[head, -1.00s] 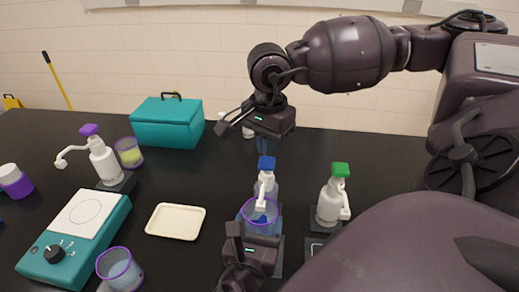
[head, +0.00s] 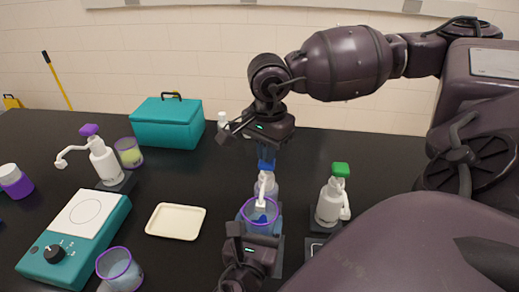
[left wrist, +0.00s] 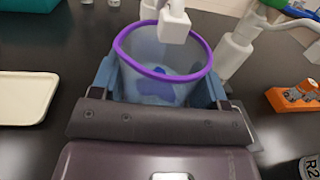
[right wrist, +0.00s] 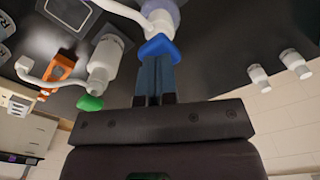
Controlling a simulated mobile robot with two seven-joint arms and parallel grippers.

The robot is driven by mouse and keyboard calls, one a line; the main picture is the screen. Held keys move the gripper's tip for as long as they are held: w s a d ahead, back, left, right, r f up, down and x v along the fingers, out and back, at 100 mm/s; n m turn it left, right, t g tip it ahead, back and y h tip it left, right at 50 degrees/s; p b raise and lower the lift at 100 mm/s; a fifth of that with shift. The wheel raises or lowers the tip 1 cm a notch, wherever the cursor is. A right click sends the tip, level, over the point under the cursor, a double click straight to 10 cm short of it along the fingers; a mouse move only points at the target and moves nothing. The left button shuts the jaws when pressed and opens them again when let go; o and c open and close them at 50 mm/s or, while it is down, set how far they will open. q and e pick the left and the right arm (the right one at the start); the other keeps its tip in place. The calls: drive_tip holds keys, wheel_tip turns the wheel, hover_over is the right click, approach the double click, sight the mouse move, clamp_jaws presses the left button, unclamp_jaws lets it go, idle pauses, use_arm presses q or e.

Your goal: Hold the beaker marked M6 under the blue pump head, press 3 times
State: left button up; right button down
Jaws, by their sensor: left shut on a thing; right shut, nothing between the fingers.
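The blue pump head (head: 266,165) tops a white dispenser whose spout points toward me. A clear beaker with a purple rim (head: 259,222) is under the spout. In the left wrist view the white nozzle (left wrist: 174,25) hangs over the mouth of the beaker (left wrist: 150,60), and blue shows at its bottom. No M6 mark is readable. My left gripper (head: 255,235) is shut on the beaker, which is upright. My right gripper (head: 266,150) is shut and empty, pointing down directly above the blue head. In the right wrist view its fingertips (right wrist: 155,62) appear to touch the blue head (right wrist: 160,47).
A green-topped dispenser (head: 332,200) stands close on the right. A purple-topped dispenser (head: 103,160), a teal hotplate (head: 105,225), another purple-rimmed beaker (head: 120,270) and a beaker with yellowish contents (head: 129,152) are left. A cream tray (head: 152,222) lies between. A teal box (head: 168,122) stands behind.

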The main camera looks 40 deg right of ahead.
drive_tip(key=shift+f, duration=0.65)
drive_tip(key=shift+r, duration=1.55)
drive_tip(key=shift+r, duration=0.1)
drive_tip(key=shift+r, duration=2.45)
use_arm(q)
drive_tip(key=s+p+v, duration=0.1)
drive_tip(key=p+v, duration=0.2)
drive_tip(key=v, duration=0.8)
drive_tip(key=shift+d+p, duration=0.3)
use_arm(e)
drive_tip(key=r, duration=0.5)
drive_tip(key=shift+s, duration=0.25)
